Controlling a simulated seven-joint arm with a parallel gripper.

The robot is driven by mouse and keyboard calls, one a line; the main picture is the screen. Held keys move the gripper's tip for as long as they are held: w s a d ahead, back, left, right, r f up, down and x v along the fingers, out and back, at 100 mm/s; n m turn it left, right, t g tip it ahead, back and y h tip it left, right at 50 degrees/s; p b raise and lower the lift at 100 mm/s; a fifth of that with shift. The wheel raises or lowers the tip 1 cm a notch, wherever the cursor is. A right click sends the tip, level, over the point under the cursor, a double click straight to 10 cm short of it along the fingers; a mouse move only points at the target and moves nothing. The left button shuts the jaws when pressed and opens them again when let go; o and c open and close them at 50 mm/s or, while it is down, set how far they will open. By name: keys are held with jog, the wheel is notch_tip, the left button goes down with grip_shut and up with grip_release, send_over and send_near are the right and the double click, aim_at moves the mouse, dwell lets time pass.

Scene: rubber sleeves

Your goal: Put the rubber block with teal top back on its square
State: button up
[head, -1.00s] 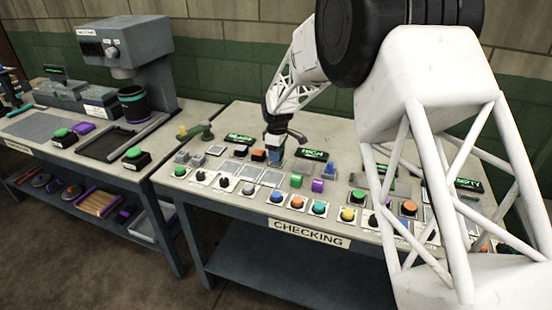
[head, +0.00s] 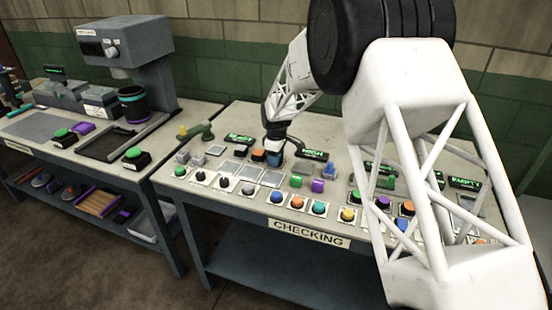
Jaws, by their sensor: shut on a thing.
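My gripper (head: 273,147) points down over the checking table, just behind the row of pale squares. It is shut on a small block (head: 275,161) with a blue-teal look, which I take to be the rubber block with teal top. The fingers cover much of it, and I cannot tell whether its underside touches the table. I cannot tell which square is the block's own.
An orange-topped block (head: 258,155) stands close left of my gripper. Green (head: 296,181) and purple (head: 317,186) blocks stand to the right. A row of coloured buttons (head: 297,202) lines the front edge. Lit green signs (head: 314,155) stand behind. My arm hides part of the table's right.

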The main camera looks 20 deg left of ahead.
jog(key=shift+f, duration=0.3)
jog(key=o, duration=0.9)
jog(key=shift+r, duration=0.2)
notch_tip(320, 180, up, 12)
jog(key=shift+f, duration=0.1)
dwell(0.8)
